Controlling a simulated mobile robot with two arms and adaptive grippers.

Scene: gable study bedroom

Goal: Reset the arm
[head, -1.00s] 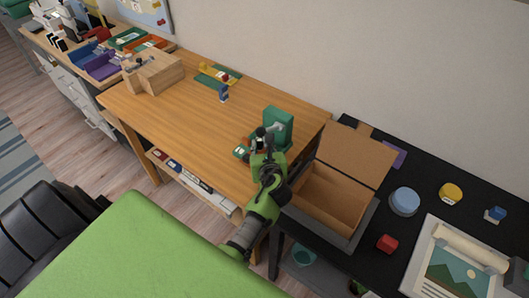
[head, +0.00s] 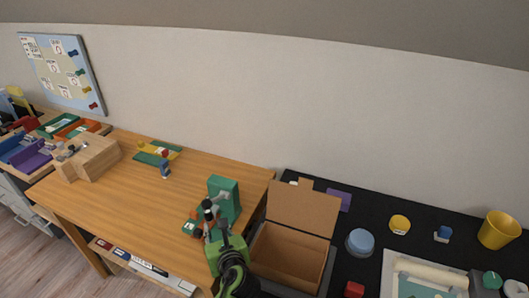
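My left gripper (head: 208,213), black on a green arm, is low in the head view over the right part of the wooden desk (head: 125,200). It is in front of a green upright block (head: 224,190) and overlaps it in the picture. I cannot tell whether they touch. The fingers are small and dark, so I cannot tell whether they are open or shut. My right gripper is not in view.
An open cardboard box (head: 290,253) stands right of my arm. The black table (head: 380,222) holds a blue round tub (head: 360,242), a yellow cup (head: 497,230) and a red block (head: 354,289). A wooden block (head: 88,158) sits at the desk's left.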

